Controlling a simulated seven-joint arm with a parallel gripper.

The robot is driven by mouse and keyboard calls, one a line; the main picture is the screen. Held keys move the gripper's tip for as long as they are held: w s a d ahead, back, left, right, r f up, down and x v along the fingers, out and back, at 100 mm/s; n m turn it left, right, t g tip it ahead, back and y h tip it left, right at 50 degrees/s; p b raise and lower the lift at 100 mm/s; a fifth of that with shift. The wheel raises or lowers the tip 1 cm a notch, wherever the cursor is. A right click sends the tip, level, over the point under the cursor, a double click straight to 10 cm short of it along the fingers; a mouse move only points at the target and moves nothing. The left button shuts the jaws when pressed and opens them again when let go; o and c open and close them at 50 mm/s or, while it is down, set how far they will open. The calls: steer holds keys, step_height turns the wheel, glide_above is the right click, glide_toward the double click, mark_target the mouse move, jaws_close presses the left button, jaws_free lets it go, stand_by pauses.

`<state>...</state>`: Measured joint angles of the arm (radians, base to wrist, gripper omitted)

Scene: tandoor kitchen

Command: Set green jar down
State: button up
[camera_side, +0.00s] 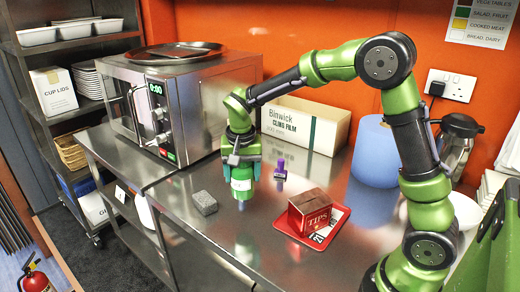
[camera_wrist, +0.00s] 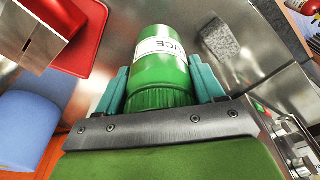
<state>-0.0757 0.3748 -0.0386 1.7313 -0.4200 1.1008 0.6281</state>
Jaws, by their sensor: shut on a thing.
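The green jar (camera_side: 241,184) has a white label band and hangs upright below my gripper (camera_side: 242,165) in the side view. It appears a little above the steel counter (camera_side: 255,240), with its reflection below; the exact gap is hard to tell. In the wrist view the jar (camera_wrist: 160,68) fills the middle, and part of its label lettering shows. The teal fingers of my gripper (camera_wrist: 160,90) press on both sides of it. My gripper is shut on the jar.
A grey block (camera_side: 204,203) lies left of the jar. A purple bottle (camera_side: 280,169) stands to its right. A microwave (camera_side: 190,95), cling film box (camera_side: 305,124) and blue cylinder (camera_side: 375,155) stand behind. Counter in front is clear.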

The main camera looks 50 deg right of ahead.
steer(key=s+d+f+m, duration=0.1)
steer(key=s+d, duration=0.3)
steer(key=d, duration=0.5)
steer(key=s+d+f, duration=0.1)
steer(key=s+d, duration=0.3)
steer(key=d, duration=0.5)
steer(key=s+d+f+m, duration=0.1)
steer(key=s+d, duration=0.3)
steer(key=d, duration=0.5)
steer(key=shift+w+d+f+n, duration=0.4)
steer(key=shift+w+d+f, duration=0.55)
steer(key=shift+w+d, duration=1)
steer(key=shift+w+d+f+n, duration=0.4)
steer(key=shift+w+d+f, duration=0.5)
steer(key=shift+w+d, duration=1)
steer(key=shift+w+d+f+n, duration=0.4)
steer(key=shift+w+d+f, duration=0.55)
steer(key=shift+w+d, duration=0.95)
steer(key=shift+w+a, duration=0.25)
steer(key=shift+a, duration=0.05)
steer(key=o, duration=1.2)
steer(key=shift+f, duration=0.2)
